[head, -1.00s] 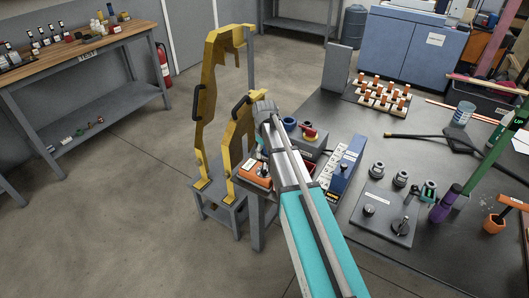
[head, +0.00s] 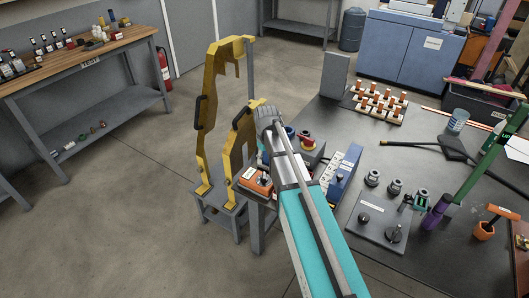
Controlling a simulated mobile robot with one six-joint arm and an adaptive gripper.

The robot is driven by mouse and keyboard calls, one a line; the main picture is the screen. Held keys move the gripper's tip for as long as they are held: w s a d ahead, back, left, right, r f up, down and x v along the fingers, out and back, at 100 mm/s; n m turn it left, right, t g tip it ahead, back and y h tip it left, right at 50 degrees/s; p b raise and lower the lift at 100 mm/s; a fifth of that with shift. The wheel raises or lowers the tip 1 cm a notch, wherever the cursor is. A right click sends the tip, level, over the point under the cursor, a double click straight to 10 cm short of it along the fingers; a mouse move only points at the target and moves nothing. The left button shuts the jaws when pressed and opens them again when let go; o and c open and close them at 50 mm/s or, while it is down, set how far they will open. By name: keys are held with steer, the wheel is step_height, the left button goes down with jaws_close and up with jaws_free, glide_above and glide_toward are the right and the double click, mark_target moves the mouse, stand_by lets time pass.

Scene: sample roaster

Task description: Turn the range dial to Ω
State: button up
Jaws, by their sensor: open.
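An orange meter-like box (head: 256,182) sits at the near left corner of the dark bench, partly covered by my arm. Its face is small, and I cannot read a range dial or an Ω mark on it. My teal and grey arm reaches up from the bottom centre and ends near the yellow frame, just above and right of the orange box. My gripper's fingers are hidden behind the arm, so their distance from the box cannot be seen.
A tall yellow frame (head: 207,120) on a grey stand is close left of my arm. Right of it are a blue box (head: 345,172) and a grey panel with knobs (head: 378,227). The floor at left is clear.

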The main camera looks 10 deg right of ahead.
steer(key=s+r+m+p, duration=0.1)
steer(key=s+m, duration=0.1)
steer(key=s, duration=0.7)
steer(key=s+r+m+p, duration=0.1)
steer(key=s+r+p, duration=0.1)
steer(key=s, duration=0.7)
steer(key=shift+a+r+m, duration=0.25)
steer(key=shift+r+m, duration=0.05)
steer(key=shift+m, duration=0.1)
